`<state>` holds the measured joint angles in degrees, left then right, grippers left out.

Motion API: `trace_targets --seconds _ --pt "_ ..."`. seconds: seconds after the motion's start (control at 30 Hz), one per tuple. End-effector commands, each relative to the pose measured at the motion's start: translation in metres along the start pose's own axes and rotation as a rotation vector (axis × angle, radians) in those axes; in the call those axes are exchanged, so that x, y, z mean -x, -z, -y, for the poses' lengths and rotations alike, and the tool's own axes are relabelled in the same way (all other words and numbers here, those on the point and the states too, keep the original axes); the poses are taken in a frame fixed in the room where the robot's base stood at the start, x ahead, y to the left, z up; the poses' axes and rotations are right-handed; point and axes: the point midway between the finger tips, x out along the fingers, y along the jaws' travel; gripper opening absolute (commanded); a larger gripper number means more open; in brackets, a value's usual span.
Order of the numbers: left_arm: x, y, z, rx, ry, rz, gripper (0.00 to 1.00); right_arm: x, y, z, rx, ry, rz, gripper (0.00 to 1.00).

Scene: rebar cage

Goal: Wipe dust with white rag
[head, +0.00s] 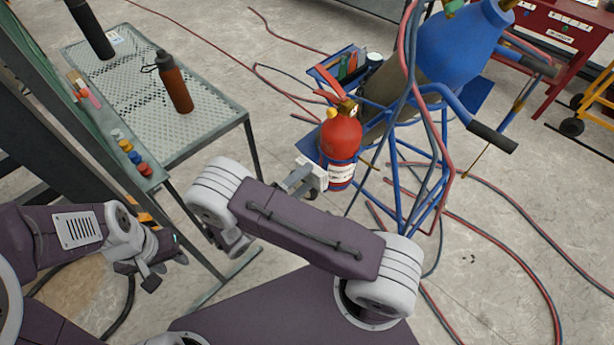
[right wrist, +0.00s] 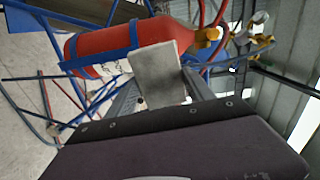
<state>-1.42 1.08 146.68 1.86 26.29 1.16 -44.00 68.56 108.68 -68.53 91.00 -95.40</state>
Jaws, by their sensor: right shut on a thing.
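My right gripper (head: 298,182) is shut on a white rag (head: 314,172), held in front of a red gas cylinder (head: 341,136). In the right wrist view the rag (right wrist: 160,72) is a flat, greyish-white piece between the two fingers, overlapping the red cylinder (right wrist: 110,42) behind it. I cannot tell whether the rag touches the cylinder. The cylinder has a white label and a blue band and stands in a blue tube cart (head: 392,185). No dust can be made out. My left gripper (head: 140,276) hangs low at the left, and its jaw opening is unclear.
A perforated metal table (head: 205,110) at the left carries a brown bottle (head: 175,84) and a black bottle (head: 90,30). A large blue cylinder (head: 462,42) stands behind the red one. Red and blue hoses (head: 505,205) trail over the floor. A red cabinet (head: 555,25) is at the back right.

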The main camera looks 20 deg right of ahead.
Motion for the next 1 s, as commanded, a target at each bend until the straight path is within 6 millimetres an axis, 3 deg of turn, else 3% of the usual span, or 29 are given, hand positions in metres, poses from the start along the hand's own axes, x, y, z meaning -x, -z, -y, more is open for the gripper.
trace_targets --seconds 0.37,0.8,1.0 --pt "0.002 0.000 0.000 0.000 0.000 0.000 0.36 -0.004 0.000 0.001 0.000 0.001 -0.002 0.29" --pt "0.018 0.002 0.000 0.000 0.000 0.000 0.36 -0.058 0.000 0.001 0.000 0.000 -0.002 0.29" --pt "0.020 0.002 0.000 0.000 0.000 0.000 0.36 -0.069 -0.001 0.000 0.001 0.001 0.001 0.29"
